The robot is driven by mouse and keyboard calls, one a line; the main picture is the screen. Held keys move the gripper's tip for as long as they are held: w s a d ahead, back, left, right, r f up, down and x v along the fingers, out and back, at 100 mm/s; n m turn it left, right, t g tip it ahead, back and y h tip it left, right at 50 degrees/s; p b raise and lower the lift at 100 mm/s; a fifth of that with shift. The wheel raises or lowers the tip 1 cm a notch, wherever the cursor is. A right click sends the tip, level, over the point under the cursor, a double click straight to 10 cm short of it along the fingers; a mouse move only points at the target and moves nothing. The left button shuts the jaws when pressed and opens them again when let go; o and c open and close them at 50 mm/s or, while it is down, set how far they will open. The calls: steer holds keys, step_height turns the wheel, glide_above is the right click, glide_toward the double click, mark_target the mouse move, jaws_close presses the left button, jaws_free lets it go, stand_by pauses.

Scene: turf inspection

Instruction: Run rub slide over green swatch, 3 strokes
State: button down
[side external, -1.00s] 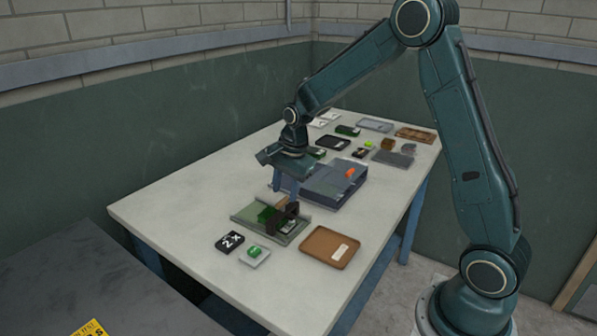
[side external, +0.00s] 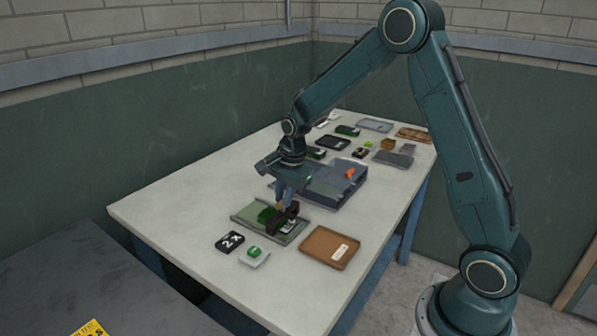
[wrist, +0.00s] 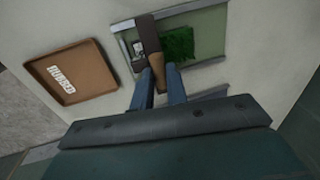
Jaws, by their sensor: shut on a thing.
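The green turf swatch (wrist: 178,42) lies on a pale green rail-edged board; it also shows in the side external view (side external: 265,214), partly behind the slide. The rub slide, a dark block (wrist: 148,35) with a brown handle (wrist: 172,76), sits at the swatch's edge; its block also shows in the side external view (side external: 284,215). My gripper (wrist: 159,82) is shut on the slide's handle and points down at the board. I cannot tell whether the slide's underside touches the swatch.
A brown tray (side external: 319,258) with a white label stands beside the board. A black "2 X" card (side external: 230,241) and a small white tile with a green piece (side external: 254,257) lie in front. A grey case (side external: 338,190) is behind; several small trays and samples fill the far end.

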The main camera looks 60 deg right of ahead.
steer(key=shift+w, duration=0.1)
steer(key=w, duration=1.2)
steer(key=shift+w, duration=0.2)
steer(key=shift+r, duration=0.1)
steer(key=c, duration=1.4)
jaws_free()
steer(key=shift+s, duration=0.1)
steer(key=s+r, duration=0.1)
steer(key=r, duration=0.8)
steer(key=s+r, duration=0.1)
steer(key=r, duration=0.3)
steer(key=shift+s+r, duration=0.2)
steer(key=shift+s, duration=0.1)
steer(key=shift+s+r, duration=0.1)
